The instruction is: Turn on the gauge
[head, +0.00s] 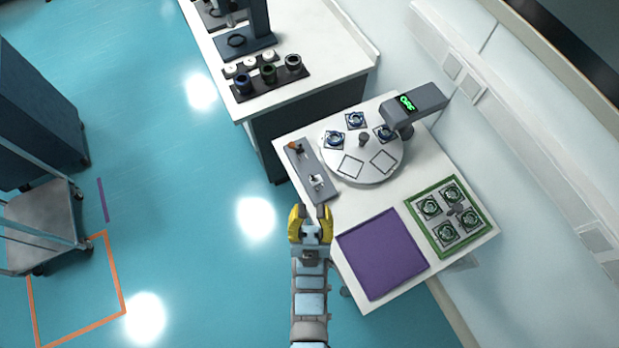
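The gauge appears to be the dark grey box (427,103) on a post at the back of the white table, with a small lit green display (406,103). Its characters are too small to read for certain. A grey panel (307,170) lies along the table's left edge. It carries an orange-tipped part (295,147) at its far end and a small whitish switch-like part (316,181) nearer its front end. My gripper (311,210) has yellow fingers spread apart with nothing visible between them. It is in front of the panel's near end, by the table's left edge.
A round white turntable (362,148) holds several small blue-ringed parts. A purple mat (382,254) and a green-framed tray (412,222) with several round parts lie at the right. Another bench (328,58) stands behind, holding a dark rack (266,81). A cart (42,215) stands left; the floor between is open.

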